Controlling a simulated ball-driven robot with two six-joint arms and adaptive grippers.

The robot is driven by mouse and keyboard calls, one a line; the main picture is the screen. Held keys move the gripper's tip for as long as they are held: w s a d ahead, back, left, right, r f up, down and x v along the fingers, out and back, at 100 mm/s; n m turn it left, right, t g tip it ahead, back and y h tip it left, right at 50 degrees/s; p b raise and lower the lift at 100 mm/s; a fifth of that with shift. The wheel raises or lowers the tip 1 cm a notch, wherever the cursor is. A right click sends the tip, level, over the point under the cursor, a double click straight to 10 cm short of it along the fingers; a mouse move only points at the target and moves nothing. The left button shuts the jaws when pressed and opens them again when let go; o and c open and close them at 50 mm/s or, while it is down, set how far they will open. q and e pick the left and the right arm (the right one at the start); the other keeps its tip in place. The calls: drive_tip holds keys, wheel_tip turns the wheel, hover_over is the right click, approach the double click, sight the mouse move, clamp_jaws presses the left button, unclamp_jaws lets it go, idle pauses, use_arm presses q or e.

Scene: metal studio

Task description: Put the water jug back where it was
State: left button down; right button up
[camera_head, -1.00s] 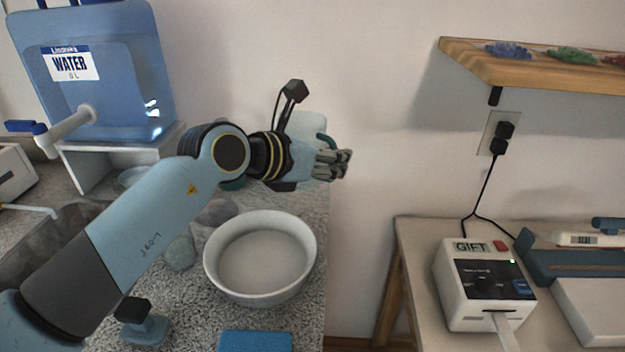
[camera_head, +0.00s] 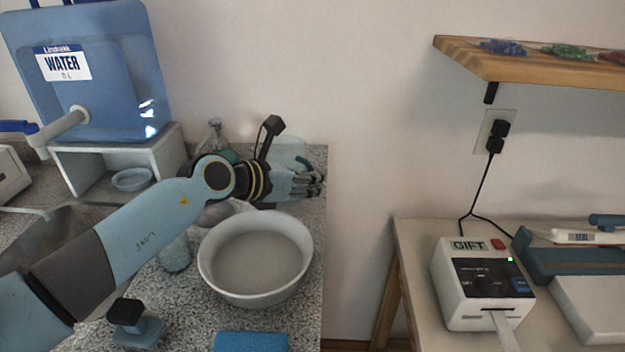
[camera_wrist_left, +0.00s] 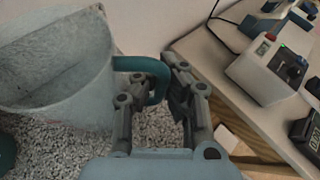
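The water jug (camera_head: 287,151) is pale and translucent with a teal handle. In the head view it stands behind my left gripper (camera_head: 312,184) near the counter's back right corner, partly hidden by it. In the left wrist view the jug (camera_wrist_left: 60,75) fills the left side with its wide mouth showing, upright or nearly so. There my left gripper (camera_wrist_left: 160,82) has its fingers on both sides of the handle, shut on it. Whether the jug's base touches the counter is hidden. My right gripper is not in view.
A white bowl (camera_head: 213,285) stands in front of my left arm. A blue water dispenser (camera_head: 110,100) sits on a stand (camera_head: 165,150) at the left, with a small bowl (camera_head: 132,180) below. A blue sponge (camera_head: 250,342) lies in front. The counter ends right of the jug.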

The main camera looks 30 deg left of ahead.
use_arm(q)
drive_tip(key=c, duration=2)
unclamp_jaws()
drive_tip(key=shift+f, duration=0.15)
drive_tip(key=shift+c, duration=0.2)
drive_tip(key=o, duration=0.6)
drive_tip(key=shift+c, duration=0.2)
drive_tip(key=p+v, duration=0.2)
drive_tip(key=v, duration=1)
